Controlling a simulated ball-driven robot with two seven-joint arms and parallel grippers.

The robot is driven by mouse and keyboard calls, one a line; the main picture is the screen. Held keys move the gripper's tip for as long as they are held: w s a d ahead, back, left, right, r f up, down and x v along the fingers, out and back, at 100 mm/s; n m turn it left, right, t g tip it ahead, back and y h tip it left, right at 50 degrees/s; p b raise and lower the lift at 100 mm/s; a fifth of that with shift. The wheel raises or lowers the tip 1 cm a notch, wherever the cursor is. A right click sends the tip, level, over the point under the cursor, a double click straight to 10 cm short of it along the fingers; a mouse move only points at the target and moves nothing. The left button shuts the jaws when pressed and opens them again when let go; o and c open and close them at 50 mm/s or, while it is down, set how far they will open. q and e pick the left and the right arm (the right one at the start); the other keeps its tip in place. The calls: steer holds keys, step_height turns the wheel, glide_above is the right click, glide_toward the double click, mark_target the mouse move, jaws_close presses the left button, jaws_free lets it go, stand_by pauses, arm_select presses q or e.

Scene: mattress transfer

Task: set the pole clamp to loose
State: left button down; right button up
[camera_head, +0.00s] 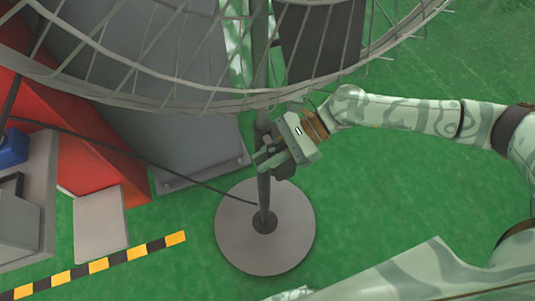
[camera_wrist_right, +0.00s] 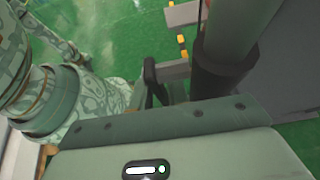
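A grey upright pole (camera_head: 264,192) rises from a round base (camera_head: 290,250) and passes behind a wire fan cage (camera_head: 150,88). My right gripper (camera_head: 268,153) is at the pole, below the cage. The pole clamp is largely covered by this gripper in the head view. In the right wrist view, the pole (camera_wrist_right: 235,30) has a thicker dark collar (camera_wrist_right: 222,75), and a dark upright piece (camera_wrist_right: 150,80) stands left of it, perhaps the clamp's lever. My left gripper is out of view.
A red block (camera_head: 95,165) and a grey panel (camera_head: 190,150) stand left of the pole. A black cable (camera_head: 130,158) runs to the pole. Black-and-yellow tape (camera_head: 98,266) marks the floor. Green floor (camera_head: 380,215) right of the base is clear.

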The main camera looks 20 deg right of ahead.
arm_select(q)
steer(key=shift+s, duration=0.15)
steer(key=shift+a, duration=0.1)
